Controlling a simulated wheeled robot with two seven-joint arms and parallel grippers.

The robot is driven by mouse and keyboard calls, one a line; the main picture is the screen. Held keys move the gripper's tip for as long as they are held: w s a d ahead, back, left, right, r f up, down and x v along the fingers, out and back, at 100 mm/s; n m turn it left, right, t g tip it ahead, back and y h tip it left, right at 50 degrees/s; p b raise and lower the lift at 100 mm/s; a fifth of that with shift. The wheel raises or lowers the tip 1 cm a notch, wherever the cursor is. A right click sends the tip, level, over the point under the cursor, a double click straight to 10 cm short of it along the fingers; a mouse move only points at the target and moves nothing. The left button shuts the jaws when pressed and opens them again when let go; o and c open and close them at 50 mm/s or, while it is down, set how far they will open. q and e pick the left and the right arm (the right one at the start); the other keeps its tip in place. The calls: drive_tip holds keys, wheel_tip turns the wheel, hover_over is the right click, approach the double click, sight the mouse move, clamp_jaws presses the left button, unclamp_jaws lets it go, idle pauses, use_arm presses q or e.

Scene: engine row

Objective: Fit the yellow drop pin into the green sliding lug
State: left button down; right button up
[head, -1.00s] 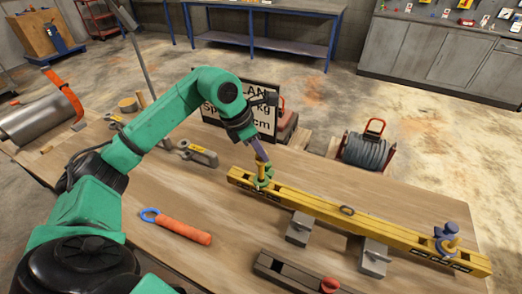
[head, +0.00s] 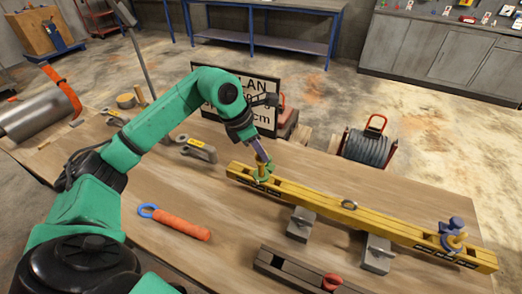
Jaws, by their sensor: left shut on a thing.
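The long yellow beam (head: 385,219) lies across grey blocks on the wooden table. The green sliding lug (head: 264,178) sits at the beam's left end. My left gripper (head: 262,160) is directly above the lug, shut on the yellow drop pin (head: 260,170), which shows as a small upright yellow piece. The pin's lower end is at the lug; I cannot tell how deep it sits. A blue lug with a yellow part (head: 452,238) stands at the beam's right end. My right gripper is not in view.
Two grey blocks (head: 301,224) support the beam. A dark rail with a red ring (head: 331,282) lies in front. An orange-handled tool (head: 180,223) lies to the left. A sign (head: 264,92) and a cable reel (head: 366,148) stand behind the table.

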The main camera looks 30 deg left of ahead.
sight(260, 160)
use_arm(q)
drive_tip(key=shift+f+b, duration=2)
drive_tip(key=shift+f, duration=0.5)
drive_tip(key=c, duration=0.8)
unclamp_jaws()
drive_tip(key=shift+r, duration=0.1)
drive_tip(key=shift+c, duration=0.2)
drive_tip(key=shift+o, duration=0.4)
drive_tip(key=shift+s+r, duration=0.15)
drive_tip(key=shift+r, duration=0.1)
drive_tip(key=shift+a+r, duration=0.1)
drive_tip(key=shift+r, duration=0.15)
drive_tip(key=v, duration=1.3)
drive_tip(key=shift+s+r+b, duration=0.2)
drive_tip(key=shift+s+b, duration=0.05)
drive_tip(key=shift+b, duration=0.15)
